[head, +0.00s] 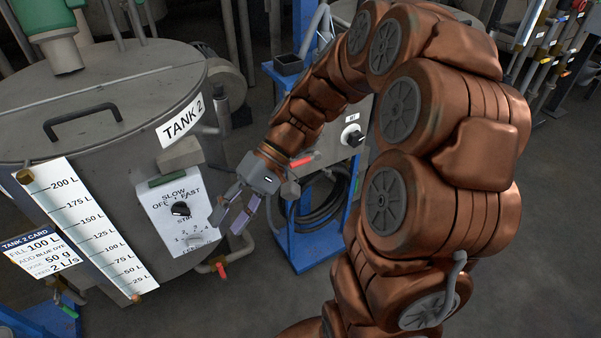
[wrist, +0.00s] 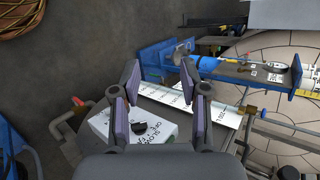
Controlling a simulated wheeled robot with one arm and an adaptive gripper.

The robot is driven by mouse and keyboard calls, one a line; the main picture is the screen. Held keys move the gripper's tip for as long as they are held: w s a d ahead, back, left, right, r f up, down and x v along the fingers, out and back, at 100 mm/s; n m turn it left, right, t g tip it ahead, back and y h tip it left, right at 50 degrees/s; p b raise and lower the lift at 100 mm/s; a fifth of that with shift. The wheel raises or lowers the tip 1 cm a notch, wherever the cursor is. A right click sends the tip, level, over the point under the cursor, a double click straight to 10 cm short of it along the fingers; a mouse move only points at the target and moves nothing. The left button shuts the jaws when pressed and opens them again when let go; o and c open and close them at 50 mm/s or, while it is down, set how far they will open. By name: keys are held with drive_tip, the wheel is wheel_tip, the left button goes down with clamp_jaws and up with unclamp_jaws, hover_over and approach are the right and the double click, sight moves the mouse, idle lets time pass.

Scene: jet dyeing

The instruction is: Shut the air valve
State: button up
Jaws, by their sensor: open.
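No valve in view carries a readable air label, so I cannot tell which one is the air valve. A red lever handle (head: 302,160) sits on the blue cart, just right of my gripper (head: 229,220). Another red-handled valve (head: 221,268) is low at the tank's base. In the wrist view a red handle (wrist: 78,102) shows left of my gripper (wrist: 160,78); which valve it belongs to is unclear. My gripper is open and empty, in front of the white control box (head: 180,215) with its black knob (head: 180,209). It touches no valve that I can see.
Tank 2 (head: 110,100) stands at left with a level scale (head: 90,228) and a card (head: 40,252). The blue cart (head: 310,240) holds a coiled black hose (head: 318,205). Pipes with coloured handles (head: 560,45) are at the far right. Floor (head: 240,315) in front is clear.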

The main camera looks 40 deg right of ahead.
drive_tip(key=w+d+f+m+t+y+b, duration=0.1)
drive_tip(key=w+d+f+t+y+b, duration=0.3)
drive_tip(key=w, duration=0.3)
drive_tip(key=m+t+h+b, duration=0.2)
drive_tip(key=m+t+b, duration=0.4)
drive_tip(key=t+b, duration=0.55)
approach(301, 160)
drive_tip(key=w+a+f+t+p, duration=0.1)
drive_tip(key=w+a+p, duration=0.1)
drive_tip(key=shift+b+x, duration=0.45)
drive_tip(key=shift+x, duration=3.2)
drive_tip(key=shift+f, duration=0.1)
clamp_jaws()
